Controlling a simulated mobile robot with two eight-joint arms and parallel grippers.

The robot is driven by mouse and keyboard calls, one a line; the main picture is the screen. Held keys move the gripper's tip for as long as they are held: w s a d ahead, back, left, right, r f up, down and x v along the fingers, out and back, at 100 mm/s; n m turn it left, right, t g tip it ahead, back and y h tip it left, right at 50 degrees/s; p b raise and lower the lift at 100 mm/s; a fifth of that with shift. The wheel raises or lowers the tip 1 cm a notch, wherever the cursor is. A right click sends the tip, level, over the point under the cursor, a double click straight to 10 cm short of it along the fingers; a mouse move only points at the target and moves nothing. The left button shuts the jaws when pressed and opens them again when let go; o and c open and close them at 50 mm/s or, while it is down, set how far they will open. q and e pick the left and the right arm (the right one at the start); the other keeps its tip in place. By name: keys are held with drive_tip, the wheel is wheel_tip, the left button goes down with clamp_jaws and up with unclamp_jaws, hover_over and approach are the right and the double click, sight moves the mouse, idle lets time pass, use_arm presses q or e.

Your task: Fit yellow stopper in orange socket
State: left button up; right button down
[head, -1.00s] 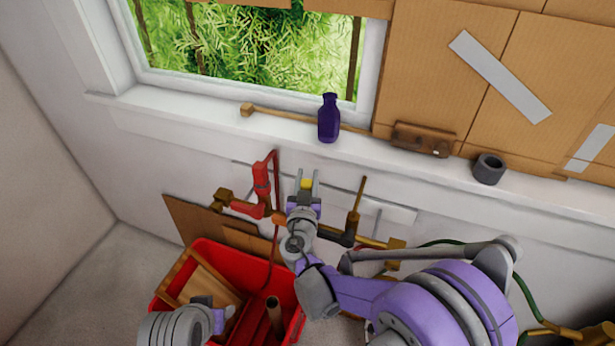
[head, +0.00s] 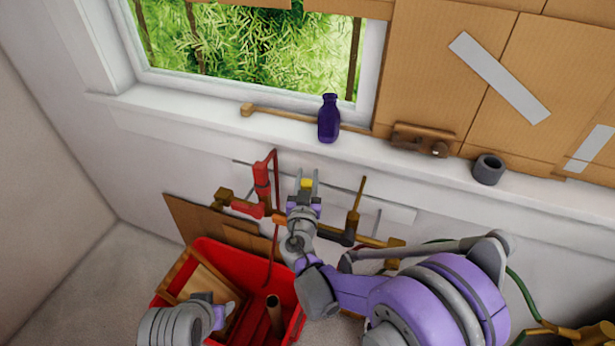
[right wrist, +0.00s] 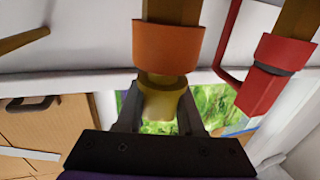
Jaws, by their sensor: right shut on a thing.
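My right gripper (head: 307,176) is shut on the yellow stopper (head: 306,184) in front of the wall below the window sill. In the right wrist view the stopper (right wrist: 162,100) sits between the fingers, its narrower end right at the mouth of the orange socket (right wrist: 168,45). The two look in line and touching or nearly so; I cannot tell whether the end is inside. In the head view only a small part of the orange socket (head: 278,219) shows, left of my right wrist. My left gripper (head: 222,312) is low over the red crate; its fingers are unclear.
A red valve fitting (head: 262,190) on the pipework stands close to the socket, also beside it in the wrist view (right wrist: 275,70). A purple bottle (head: 329,120) and a grey ring (head: 488,169) stand on the sill. The red crate (head: 293,325) holds boards and a tube.

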drive_tip(key=shift+f, duration=0.65)
drive_tip(key=c, duration=0.8)
unclamp_jaws()
drive_tip(key=shift+s, duration=0.1)
drive_tip(key=shift+s+a+b, duration=0.15)
drive_tip(key=shift+s+a, duration=0.05)
drive_tip(key=shift+s, duration=1.6)
drive_tip(key=shift+s+a+b, duration=0.2)
drive_tip(key=shift+s+a, duration=0.05)
drive_tip(key=shift+s, duration=1.6)
drive_tip(key=shift+s+a+b, duration=0.15)
drive_tip(key=shift+s+a, duration=0.05)
drive_tip(key=shift+s, duration=1.6)
